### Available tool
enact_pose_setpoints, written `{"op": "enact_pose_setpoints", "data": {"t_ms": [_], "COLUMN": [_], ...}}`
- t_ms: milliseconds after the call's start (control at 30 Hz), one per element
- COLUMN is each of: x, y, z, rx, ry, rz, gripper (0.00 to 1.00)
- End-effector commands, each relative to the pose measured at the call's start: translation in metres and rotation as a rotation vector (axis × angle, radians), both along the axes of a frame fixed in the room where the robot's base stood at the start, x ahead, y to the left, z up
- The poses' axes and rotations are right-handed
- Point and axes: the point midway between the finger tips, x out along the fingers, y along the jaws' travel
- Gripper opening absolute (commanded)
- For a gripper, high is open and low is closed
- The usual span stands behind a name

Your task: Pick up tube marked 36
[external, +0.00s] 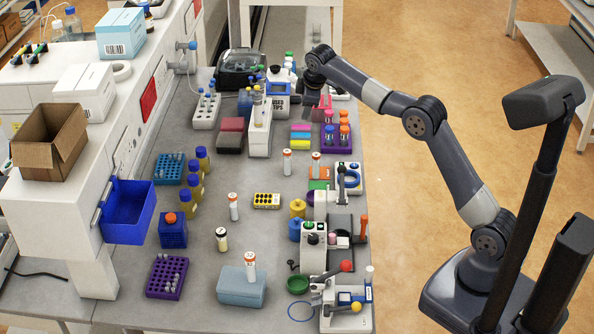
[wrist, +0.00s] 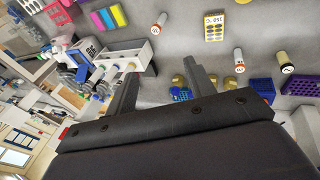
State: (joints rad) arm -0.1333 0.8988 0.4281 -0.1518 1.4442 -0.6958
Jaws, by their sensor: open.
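Several white tubes with orange or dark ends stand about the grey bench. In the external view they include a back tube (external: 287,162), one to its right (external: 316,164), one at middle left (external: 233,207), a dark-capped one (external: 222,239) and one on a blue-grey box (external: 250,266). Their marks are too small to read surely, so I cannot tell which is 36. The wrist view shows tubes at its top (wrist: 159,24), right (wrist: 239,61) and far right (wrist: 283,60). My gripper (external: 314,98) is open and empty above the bench's back right; its fingers show in the wrist view (wrist: 160,74).
A white rack (external: 260,138) holds tubes at the back. A purple rack (external: 337,142) with capped tubes stands near my gripper. A yellow block (external: 266,201), blue-capped bottles (external: 195,188) and instruments (external: 314,245) crowd the bench. Bare bench lies around the middle tubes.

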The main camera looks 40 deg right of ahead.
Motion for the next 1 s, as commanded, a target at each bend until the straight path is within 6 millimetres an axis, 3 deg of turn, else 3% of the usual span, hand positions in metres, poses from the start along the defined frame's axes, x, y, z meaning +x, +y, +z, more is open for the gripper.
{"op": "enact_pose_setpoints", "data": {"t_ms": [167,400,567,733,1000], "x": [0.001,0.010,0.019,0.029,0.037], "y": [0.003,0.026,0.031,0.013,-0.047], "z": [-0.015,-0.091,-0.131,-0.166,-0.212], "rx": [0.036,0.308,0.517,0.689,0.795], "ry": [-0.001,-0.076,-0.204,-0.375,-0.589], "rz": [0.028,0.183,0.213,0.132,-0.113], "gripper": [0.51,0.51,0.51,0.51,0.51]}}
